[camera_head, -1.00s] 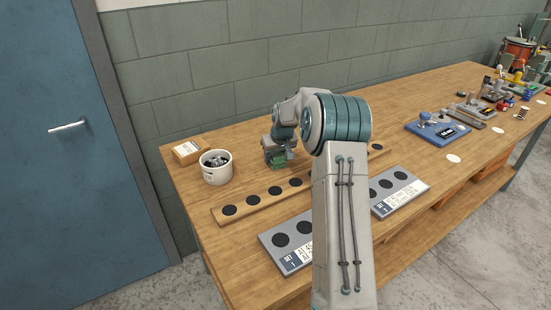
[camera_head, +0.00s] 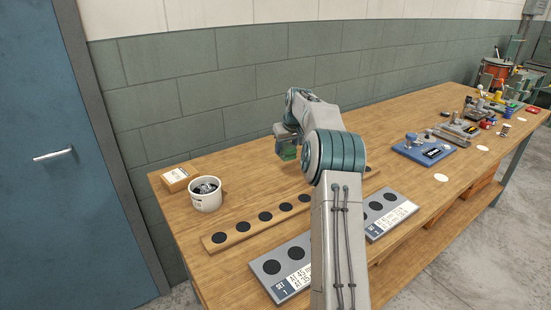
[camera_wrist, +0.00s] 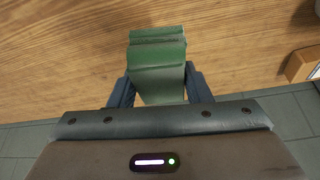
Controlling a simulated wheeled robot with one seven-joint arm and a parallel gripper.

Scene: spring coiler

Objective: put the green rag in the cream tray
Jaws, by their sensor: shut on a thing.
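The green rag (camera_wrist: 158,62) is folded and held between the two fingers of my gripper (camera_wrist: 158,90) in the wrist view. In the head view my gripper (camera_head: 286,152) is above the back part of the bench, and a bit of the green rag (camera_head: 288,154) shows at its fingers. The gripper is shut on the rag. Bare wood lies beyond the rag in the wrist view. I see no cream tray in either view; my arm hides part of the bench.
A white tub (camera_head: 206,196) with dark contents and a small cardboard box (camera_head: 178,179) stand at the bench's left end. A wooden strip with black discs (camera_head: 243,230) and grey plates (camera_head: 390,214) lie in front. A blue device (camera_head: 424,150) stands farther right.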

